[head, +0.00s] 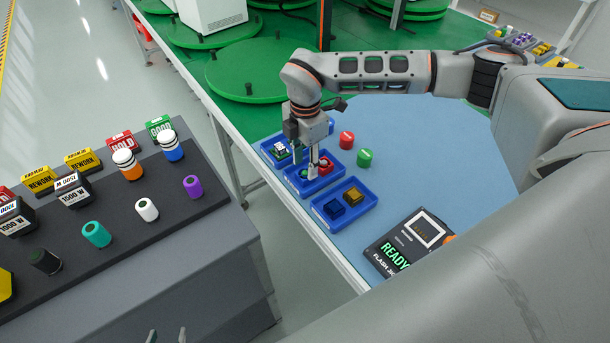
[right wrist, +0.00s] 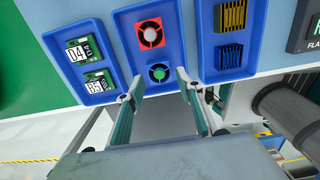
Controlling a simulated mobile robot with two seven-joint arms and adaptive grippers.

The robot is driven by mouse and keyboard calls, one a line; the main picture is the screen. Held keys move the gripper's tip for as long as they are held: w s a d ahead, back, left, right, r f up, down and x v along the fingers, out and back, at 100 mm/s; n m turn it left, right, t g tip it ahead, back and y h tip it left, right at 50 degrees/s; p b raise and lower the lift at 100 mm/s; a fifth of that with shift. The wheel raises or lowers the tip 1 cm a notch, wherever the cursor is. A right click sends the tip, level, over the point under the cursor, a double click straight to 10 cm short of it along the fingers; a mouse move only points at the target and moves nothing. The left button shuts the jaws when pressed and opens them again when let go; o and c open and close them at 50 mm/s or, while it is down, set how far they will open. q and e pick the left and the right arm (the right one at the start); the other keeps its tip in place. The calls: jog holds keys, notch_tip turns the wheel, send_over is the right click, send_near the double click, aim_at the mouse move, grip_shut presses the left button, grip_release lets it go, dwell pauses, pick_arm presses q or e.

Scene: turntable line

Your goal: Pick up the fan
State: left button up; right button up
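A red square fan (head: 326,165) and a green round fan (head: 303,174) lie in the middle blue tray (head: 323,187). In the right wrist view, the red fan (right wrist: 149,33) is farther off and the green fan (right wrist: 159,72) is near the tray's close edge. My right gripper (right wrist: 160,86) is open, its fingertips apart on either side of the green fan. I cannot tell whether they touch it. In the head view the right gripper (head: 306,160) points down over this tray and partly hides it. My left gripper (head: 166,337) shows only as two separated fingertips at the bottom edge.
Blue trays flank the middle one: one holds green circuit boards (right wrist: 91,67), the other gold and dark blue heat sinks (right wrist: 232,16). A dark bench (head: 125,225) holds several coloured cylinders.

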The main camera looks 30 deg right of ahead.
aim_at(305, 172)
notch_tip(305, 172, down, 3)
jog(key=shift+f, duration=0.15)
jog(key=c, duration=0.8)
